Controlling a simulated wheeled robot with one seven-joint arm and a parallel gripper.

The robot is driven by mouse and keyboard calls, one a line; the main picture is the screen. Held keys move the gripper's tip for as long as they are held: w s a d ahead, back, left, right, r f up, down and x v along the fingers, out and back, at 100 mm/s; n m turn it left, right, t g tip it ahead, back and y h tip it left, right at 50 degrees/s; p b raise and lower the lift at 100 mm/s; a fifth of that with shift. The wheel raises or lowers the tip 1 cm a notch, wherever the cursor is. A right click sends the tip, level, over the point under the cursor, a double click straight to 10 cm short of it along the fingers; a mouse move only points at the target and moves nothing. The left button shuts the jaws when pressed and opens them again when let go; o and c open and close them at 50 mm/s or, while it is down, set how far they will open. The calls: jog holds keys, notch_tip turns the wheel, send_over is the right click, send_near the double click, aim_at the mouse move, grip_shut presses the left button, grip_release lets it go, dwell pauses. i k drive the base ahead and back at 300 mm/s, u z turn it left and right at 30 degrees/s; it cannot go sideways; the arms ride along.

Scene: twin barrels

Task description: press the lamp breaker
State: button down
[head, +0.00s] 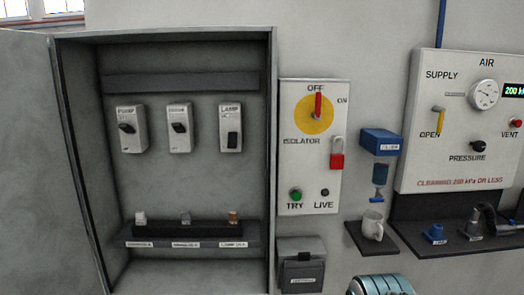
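The lamp breaker (230,128) is the rightmost of three white breakers inside the open grey cabinet. It has a "LAMP" label at its top and a black toggle (232,140) sitting in its lower half. The pump breaker (131,129) is at the left, its black toggle tilted. The middle breaker (179,128) also has a tilted black toggle, and its label is too blurred to read. My gripper is not in the head view.
The cabinet door (40,160) stands open at the left. A shelf (190,246) with small labelled items lies below the breakers. Right of the cabinet are an isolator panel (300,180) with a red padlock (337,160), and an air panel (420,150). The space before the breakers looks clear.

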aim_at(231, 136)
jog(key=u, duration=0.3)
jog(key=i, duration=0.9)
jog(key=u, duration=0.9)
